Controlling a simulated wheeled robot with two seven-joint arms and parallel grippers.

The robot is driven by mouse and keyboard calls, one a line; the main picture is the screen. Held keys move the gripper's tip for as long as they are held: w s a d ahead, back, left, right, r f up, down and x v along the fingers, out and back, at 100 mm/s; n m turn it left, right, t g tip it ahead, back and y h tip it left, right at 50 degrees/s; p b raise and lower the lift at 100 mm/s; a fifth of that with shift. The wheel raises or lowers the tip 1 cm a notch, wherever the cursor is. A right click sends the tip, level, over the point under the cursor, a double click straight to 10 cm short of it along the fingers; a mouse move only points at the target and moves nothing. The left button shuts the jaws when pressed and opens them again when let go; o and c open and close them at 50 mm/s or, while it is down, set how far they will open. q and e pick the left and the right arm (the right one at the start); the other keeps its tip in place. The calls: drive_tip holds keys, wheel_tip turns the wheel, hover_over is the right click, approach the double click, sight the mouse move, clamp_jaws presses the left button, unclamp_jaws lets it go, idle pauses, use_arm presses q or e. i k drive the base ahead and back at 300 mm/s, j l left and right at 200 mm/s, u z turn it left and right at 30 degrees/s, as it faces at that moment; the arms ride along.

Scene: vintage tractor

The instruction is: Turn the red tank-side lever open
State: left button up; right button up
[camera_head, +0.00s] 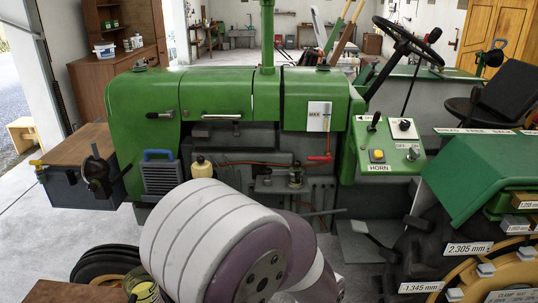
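The red tank-side lever (319,158) sits on the side of the green tractor (220,95), just below a white gauge plate marked MAX (319,116). Its red handle lies about level, and a thin red upright line shows just above it. Nothing of mine touches the lever. A large white and purple link of my arm fills the lower middle of the head view, below and left of the lever. I see no gripper fingers of either arm.
A green control panel (389,146) with a knob, a switch and a HORN button is right of the lever. A steering wheel (408,41) rises behind it. A green-topped housing with labelled parts (483,177) stands at the right. A yellow bottle (201,167) stands left of the lever.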

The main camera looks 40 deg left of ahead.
sight(328, 158)
drive_tip(key=i+j+u, duration=0.85)
drive_tip(key=i+l, duration=0.25)
drive_tip(key=i, duration=0.3)
drive_tip(key=i+l+z, duration=0.1)
drive_tip(key=i, duration=0.4)
drive_tip(key=l, duration=0.1)
